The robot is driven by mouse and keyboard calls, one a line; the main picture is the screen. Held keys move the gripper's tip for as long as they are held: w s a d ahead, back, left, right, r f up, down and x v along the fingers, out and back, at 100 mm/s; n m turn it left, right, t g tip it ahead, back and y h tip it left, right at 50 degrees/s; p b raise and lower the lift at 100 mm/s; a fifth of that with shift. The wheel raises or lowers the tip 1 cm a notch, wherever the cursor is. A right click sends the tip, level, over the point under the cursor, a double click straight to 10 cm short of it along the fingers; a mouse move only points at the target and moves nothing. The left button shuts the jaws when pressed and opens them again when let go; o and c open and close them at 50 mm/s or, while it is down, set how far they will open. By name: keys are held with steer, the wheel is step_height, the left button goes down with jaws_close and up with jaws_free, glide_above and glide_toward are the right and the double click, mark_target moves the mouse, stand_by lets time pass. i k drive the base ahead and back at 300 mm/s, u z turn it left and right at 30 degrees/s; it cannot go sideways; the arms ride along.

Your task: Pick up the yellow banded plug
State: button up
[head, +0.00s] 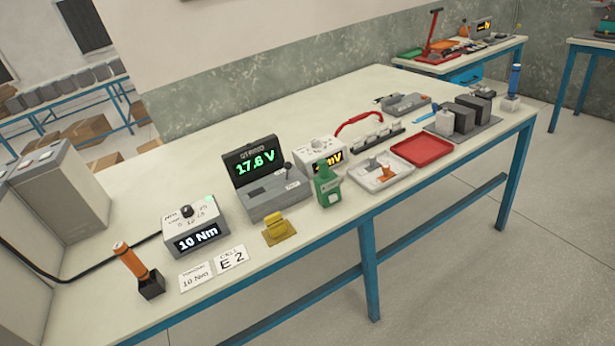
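I cannot make out a plug with a yellow band for certain. A yellow block-like piece (278,230) sits near the front edge of the bench, in front of the 17.6 V tester. A white tray (363,181) farther right holds small orange and grey pieces, too small to tell apart. A grey strip with several pale upright pieces (377,139) lies behind that tray, and any bands on them are too small to see. My gripper is not in view.
The long bench (120,215) carries a 10 Nm box (196,229), an orange-handled tool (130,257), a tester (265,178), a green bottle (327,187), a red tray (421,150) and dark grey blocks (463,117). Free floor (450,270) lies in front.

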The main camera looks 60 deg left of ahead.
mark_target(275, 225)
steer(key=u, duration=0.4)
steer(key=i, duration=1)
steer(key=u, duration=0.8)
